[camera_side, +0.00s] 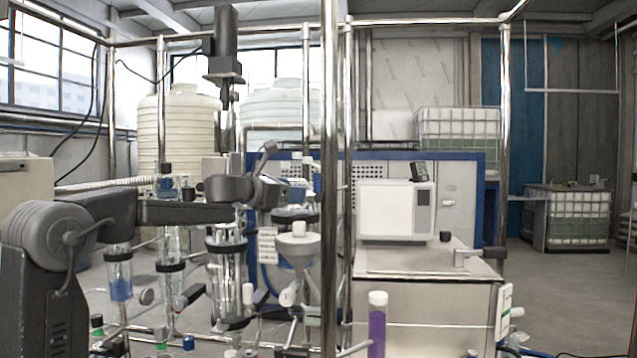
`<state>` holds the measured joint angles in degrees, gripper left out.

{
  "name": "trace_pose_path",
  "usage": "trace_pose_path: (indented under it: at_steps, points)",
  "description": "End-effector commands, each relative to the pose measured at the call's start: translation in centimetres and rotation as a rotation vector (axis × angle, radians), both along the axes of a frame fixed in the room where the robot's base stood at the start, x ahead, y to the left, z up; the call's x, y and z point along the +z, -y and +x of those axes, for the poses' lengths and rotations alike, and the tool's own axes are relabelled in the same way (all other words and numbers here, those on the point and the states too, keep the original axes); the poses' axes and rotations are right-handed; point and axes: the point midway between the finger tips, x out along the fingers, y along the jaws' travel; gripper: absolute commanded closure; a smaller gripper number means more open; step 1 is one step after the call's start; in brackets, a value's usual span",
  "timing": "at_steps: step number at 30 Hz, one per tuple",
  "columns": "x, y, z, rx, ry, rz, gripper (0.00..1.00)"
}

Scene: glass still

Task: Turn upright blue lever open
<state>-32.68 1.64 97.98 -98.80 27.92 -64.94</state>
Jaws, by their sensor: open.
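My arm reaches in from the left, and its wrist ends among the glassware near the middle of the camera_side view. My gripper (291,192) is at that end, small and partly hidden against the glass; it is open, and I see nothing held in it. A small upright blue-topped part (188,343), which may be the blue lever, stands low at the front left, well below and left of my gripper. I cannot make out its handle clearly or tell how far it is turned.
A dark lever with a red tip (190,296) and green-topped parts (97,321) are near the blue one. Glass columns (171,240) and steel poles (329,200) crowd the middle. A purple-filled tube (377,325) stands at the front. A steel bench (425,300) is at the right.

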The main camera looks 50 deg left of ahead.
Motion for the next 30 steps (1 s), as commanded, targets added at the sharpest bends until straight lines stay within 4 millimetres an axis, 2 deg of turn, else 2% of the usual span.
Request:
trace_pose_path:
  at_steps: [1,4,11,24,30]
  points:
    - [0.4,-1.4,0.1,0.040,0.034,-0.066,0.43]
    - [0.9,-3.1,0.1,0.093,0.082,-0.160,0.43]
    - [1.1,-4.2,1.1,0.120,0.108,-0.216,0.43]
    - [1.1,-5.6,8.8,0.118,0.108,-0.211,0.43]
    - [1.1,-6.2,11.5,0.118,0.108,-0.210,0.43]
